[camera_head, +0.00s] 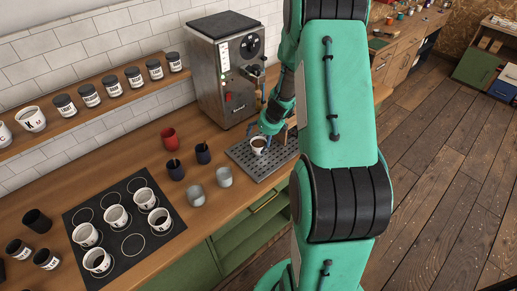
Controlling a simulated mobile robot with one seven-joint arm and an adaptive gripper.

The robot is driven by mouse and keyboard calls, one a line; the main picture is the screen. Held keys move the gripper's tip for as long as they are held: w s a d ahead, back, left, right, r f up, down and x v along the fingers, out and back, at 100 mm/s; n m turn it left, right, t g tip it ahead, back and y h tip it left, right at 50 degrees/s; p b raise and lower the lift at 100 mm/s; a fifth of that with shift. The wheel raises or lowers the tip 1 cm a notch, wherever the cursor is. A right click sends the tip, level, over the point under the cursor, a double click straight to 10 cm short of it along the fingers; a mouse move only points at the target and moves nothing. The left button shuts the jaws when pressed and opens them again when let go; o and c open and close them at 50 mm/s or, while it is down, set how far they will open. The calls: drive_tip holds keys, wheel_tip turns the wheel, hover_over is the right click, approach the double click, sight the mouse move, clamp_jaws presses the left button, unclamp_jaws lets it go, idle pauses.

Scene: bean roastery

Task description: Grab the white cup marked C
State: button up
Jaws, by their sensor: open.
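A white cup (4,135) with what looks like a letter C stands at the left end of the wall shelf, partly cut off by the picture's edge. A white cup marked K (31,119) stands to its right. My gripper (262,134) is open, far to the right of the shelf cups, low over the grey drip tray. Another white cup (258,146) with dark contents is right at my fingers on the tray; I cannot tell whether they touch it. No letter is readable on that cup.
The espresso machine (229,78) stands behind the drip tray (240,157). A red mug (169,138), dark cups and grey cups (196,195) stand left of it. A black mat (164,240) holds several white cups. Labelled jars (89,94) line the shelf (45,128).

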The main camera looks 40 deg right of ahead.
sight(259, 140)
drive_tip(key=shift+b+x, duration=0.65)
drive_tip(key=shift+x, duration=1.75)
drive_tip(key=shift+d, duration=0.1)
drive_tip(key=c, duration=1.7)
drive_tip(key=shift+o, duration=0.2)
drive_tip(key=shift+r, duration=0.1)
drive_tip(key=shift+r, duration=0.1)
drive_tip(key=shift+r+p, duration=0.35)
drive_tip(key=shift+r, duration=0.2)
drive_tip(key=shift+s+r, duration=0.15)
drive_tip(key=s+b, duration=0.1)
drive_tip(key=s, duration=1.6)
drive_tip(key=shift+s, duration=0.4)
